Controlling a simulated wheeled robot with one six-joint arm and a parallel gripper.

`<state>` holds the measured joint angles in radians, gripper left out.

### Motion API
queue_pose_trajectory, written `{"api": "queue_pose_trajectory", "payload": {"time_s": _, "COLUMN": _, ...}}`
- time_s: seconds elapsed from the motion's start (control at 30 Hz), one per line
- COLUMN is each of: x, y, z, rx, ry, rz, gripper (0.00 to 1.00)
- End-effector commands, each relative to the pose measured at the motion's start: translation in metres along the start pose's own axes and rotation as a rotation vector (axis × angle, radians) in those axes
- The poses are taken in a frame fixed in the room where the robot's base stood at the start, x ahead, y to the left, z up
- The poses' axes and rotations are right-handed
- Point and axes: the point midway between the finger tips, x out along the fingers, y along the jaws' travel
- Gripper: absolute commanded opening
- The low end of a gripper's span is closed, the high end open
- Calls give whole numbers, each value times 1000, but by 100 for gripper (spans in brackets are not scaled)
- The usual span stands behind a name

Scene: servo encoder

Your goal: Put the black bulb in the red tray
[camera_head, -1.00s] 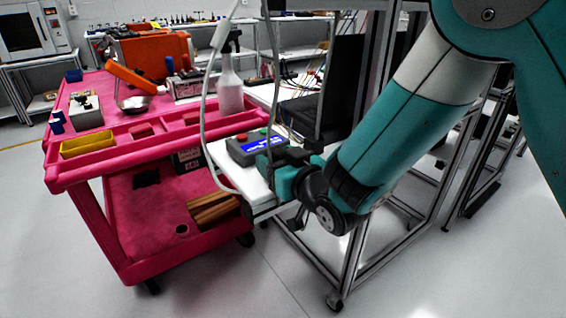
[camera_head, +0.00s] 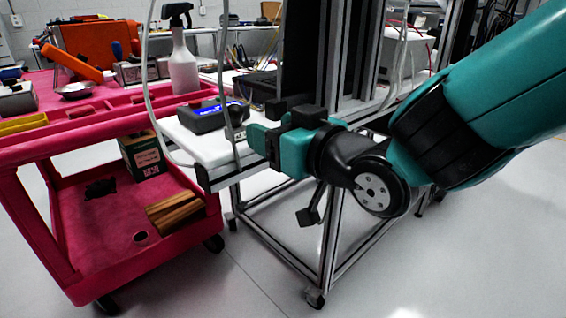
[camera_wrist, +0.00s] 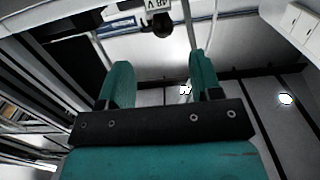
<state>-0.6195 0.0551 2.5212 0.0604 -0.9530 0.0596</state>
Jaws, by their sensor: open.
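In the wrist view, a dark rounded object (camera_wrist: 163,25) that looks like the black bulb sits at the top, beside a white label reading 48 V. It lies beyond my open, empty fingers, and nothing touches it there. I cannot pick it out in the head view. My gripper (camera_wrist: 157,65) has two teal fingers spread apart. In the head view my gripper (camera_head: 255,140) points left, by the white shelf. A separate red tray is not clear; the red cart (camera_head: 62,140) at left has a tray-like top with compartments.
A white shelf (camera_head: 208,148) holds a dark box with a blue display (camera_head: 212,113). A spray bottle (camera_head: 183,65) stands on the cart. Thin cables hang close to my gripper. A metal frame (camera_head: 333,240) stands below my arm. The floor in front is clear.

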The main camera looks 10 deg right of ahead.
Motion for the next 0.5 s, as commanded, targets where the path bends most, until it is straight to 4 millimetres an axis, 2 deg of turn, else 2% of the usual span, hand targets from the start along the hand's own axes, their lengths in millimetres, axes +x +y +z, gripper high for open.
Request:
{"api": "queue_pose_trajectory", "payload": {"time_s": 0.03, "x": -3, "y": 0, "z": 6, "rx": -1, "ry": 6, "rz": -1, "gripper": 59}}
{"api": "queue_pose_trajectory", "payload": {"time_s": 0.5, "x": -14, "y": -1, "z": 2, "rx": -3, "ry": -8, "rz": -7, "gripper": 59}}
